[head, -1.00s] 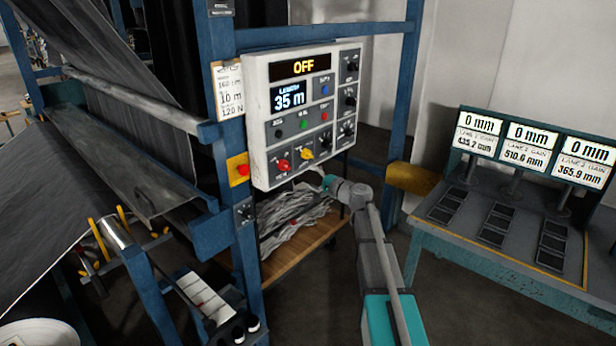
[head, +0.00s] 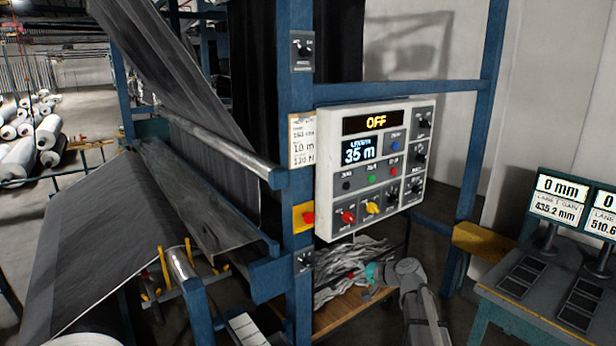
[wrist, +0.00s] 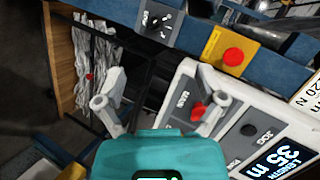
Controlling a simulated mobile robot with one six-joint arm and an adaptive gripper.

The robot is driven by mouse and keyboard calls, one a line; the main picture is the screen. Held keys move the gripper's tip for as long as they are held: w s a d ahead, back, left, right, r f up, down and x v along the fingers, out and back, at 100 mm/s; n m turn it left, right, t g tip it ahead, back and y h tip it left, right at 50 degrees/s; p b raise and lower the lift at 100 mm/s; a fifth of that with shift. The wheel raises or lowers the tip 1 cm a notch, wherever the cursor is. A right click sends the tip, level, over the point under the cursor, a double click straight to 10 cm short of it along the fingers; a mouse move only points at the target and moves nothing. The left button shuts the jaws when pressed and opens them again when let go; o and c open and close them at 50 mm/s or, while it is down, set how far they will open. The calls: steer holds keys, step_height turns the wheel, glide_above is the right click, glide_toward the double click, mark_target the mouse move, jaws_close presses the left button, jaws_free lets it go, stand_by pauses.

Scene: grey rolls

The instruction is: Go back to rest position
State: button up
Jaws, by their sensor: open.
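My arm (head: 418,305) shows at the lower middle of the head view, below the control panel (head: 408,152). The teal body of my gripper (head: 373,273) is in front of the shelf of grey scraps. In the wrist view my gripper (wrist: 158,92) has its two grey fingers spread wide with nothing between them. The control panel (wrist: 229,101) appears turned over there, with its red knob (wrist: 198,112) close to the right finger. I cannot tell whether finger and knob touch. The display reads OFF and the length reads 35 m.
A red button on a yellow box (head: 304,218) is on the blue post left of the panel. Grey scraps (head: 345,262) lie on a wooden shelf (head: 345,310). A bench with displays (head: 545,310) stands at right. White rolls (head: 25,140) lie far left.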

steer(key=s+f+n+g+h, duration=0.1)
steer(key=s+f+g+h, duration=0.1)
steer(key=s, duration=0.6)
steer(key=s+d+f+n+g+h, duration=0.1)
steer(key=s+f+n+g+h, duration=0.1)
steer(key=s, duration=0.7)
steer(key=s+d+f+n+g+h, duration=0.1)
steer(key=s+f+n+g+h, duration=0.1)
steer(key=s+f+g+h, duration=0.2)
steer(key=s+f+h, duration=0.2)
steer(key=s, duration=0.2)
steer(key=shift+s+d+f, duration=0.2)
steer(key=shift+d+f, duration=0.05)
steer(key=shift+f, duration=0.1)
steer(key=c, duration=0.4)
steer(key=shift+c, duration=0.2)
steer(key=shift+a, duration=0.15)
